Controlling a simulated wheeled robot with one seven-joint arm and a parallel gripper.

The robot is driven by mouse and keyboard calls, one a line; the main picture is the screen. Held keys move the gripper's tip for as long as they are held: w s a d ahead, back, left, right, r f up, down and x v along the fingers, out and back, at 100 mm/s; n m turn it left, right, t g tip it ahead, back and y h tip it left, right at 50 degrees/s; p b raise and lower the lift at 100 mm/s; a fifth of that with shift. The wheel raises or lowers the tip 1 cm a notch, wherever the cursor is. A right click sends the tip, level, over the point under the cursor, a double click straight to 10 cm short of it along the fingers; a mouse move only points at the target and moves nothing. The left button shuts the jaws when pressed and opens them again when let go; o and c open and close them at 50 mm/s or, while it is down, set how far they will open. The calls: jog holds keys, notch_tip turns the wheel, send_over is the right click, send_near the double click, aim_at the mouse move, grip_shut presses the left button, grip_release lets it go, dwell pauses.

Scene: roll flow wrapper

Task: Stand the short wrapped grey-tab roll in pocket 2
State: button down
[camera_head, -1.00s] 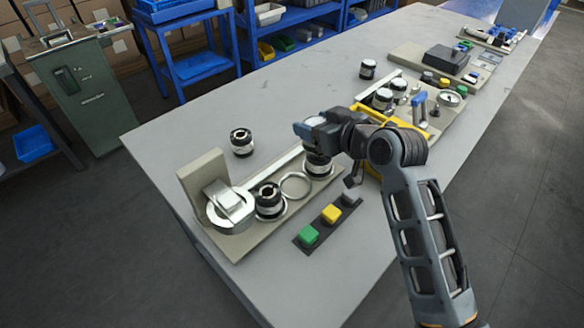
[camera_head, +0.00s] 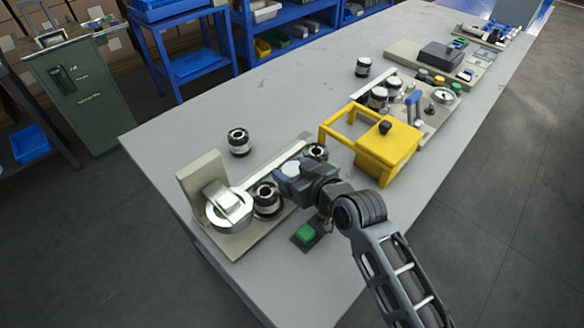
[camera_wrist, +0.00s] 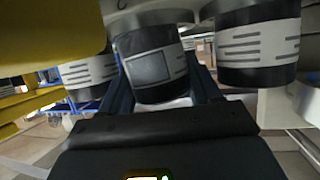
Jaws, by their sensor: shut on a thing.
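The roll with a grey square tab (camera_wrist: 152,66) is between my fingers in the wrist view, with a white wrap and dark ends. My gripper (camera_head: 292,176) is shut on it above the beige fixture (camera_head: 238,240), between two dark-and-white rolls. One of these rolls (camera_head: 267,200) is nearer the steel reel, the other (camera_head: 316,152) is on the far side. Both neighbours flank the held roll in the wrist view, at left (camera_wrist: 90,74) and right (camera_wrist: 257,48). My gripper hides the pocket beneath it, so I cannot tell whether the held roll is seated.
A steel reel (camera_head: 229,207) stands at the fixture's near end. A loose roll (camera_head: 239,142) stands behind it on the table. A yellow handled box (camera_head: 388,152) is just right of my gripper. A green button (camera_head: 305,233) is below my wrist.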

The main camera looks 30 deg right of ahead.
jog(key=shift+w+f+b, duration=0.1)
jog(key=shift+f+b, duration=0.1)
jog(key=shift+b, duration=0.1)
jog(key=shift+c, duration=1.1)
grip_release()
jog(key=shift+r, duration=0.1)
jog(key=shift+r, duration=0.2)
jog(key=shift+s+r+p, duration=0.15)
jog(key=shift+s+p, duration=0.1)
jog(key=shift+p, duration=0.05)
jog(key=b+v, duration=0.1)
jog(key=v, duration=1)
jog(key=shift+s, duration=0.2)
jog(key=shift+r, duration=0.15)
